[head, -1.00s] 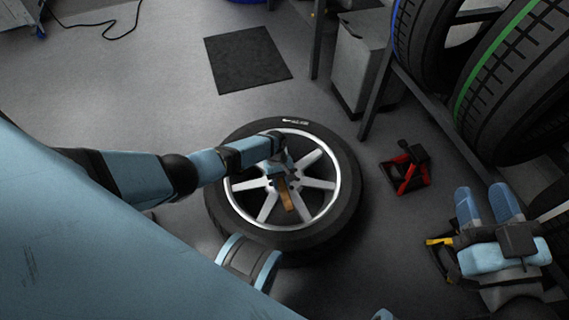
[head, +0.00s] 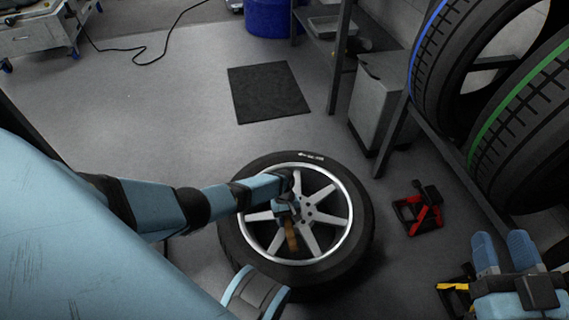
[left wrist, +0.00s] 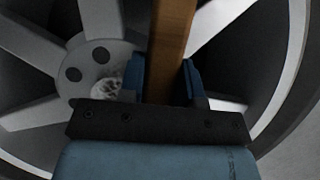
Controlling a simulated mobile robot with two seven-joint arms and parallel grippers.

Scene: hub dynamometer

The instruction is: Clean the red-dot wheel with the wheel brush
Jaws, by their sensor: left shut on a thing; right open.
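A wheel (head: 346,248) with a black tyre and silver spokes lies flat on the floor in the middle of the head view. I cannot make out a red dot on it. My left gripper (head: 288,212) is over the spokes, left of the hub. It is shut on the brown wooden handle of the wheel brush (head: 291,238); the handle also fills the space between the fingers in the left wrist view (left wrist: 172,50). The bristles are hidden. My right gripper (head: 505,252) is at the lower right, open and empty, away from the wheel.
A red jack stand (head: 420,210) is on the floor right of the wheel. A rack holds tyres with blue and green stripes (head: 515,110). A yellow-black object (head: 455,290) lies by my right gripper. A dark mat (head: 267,92) lies behind.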

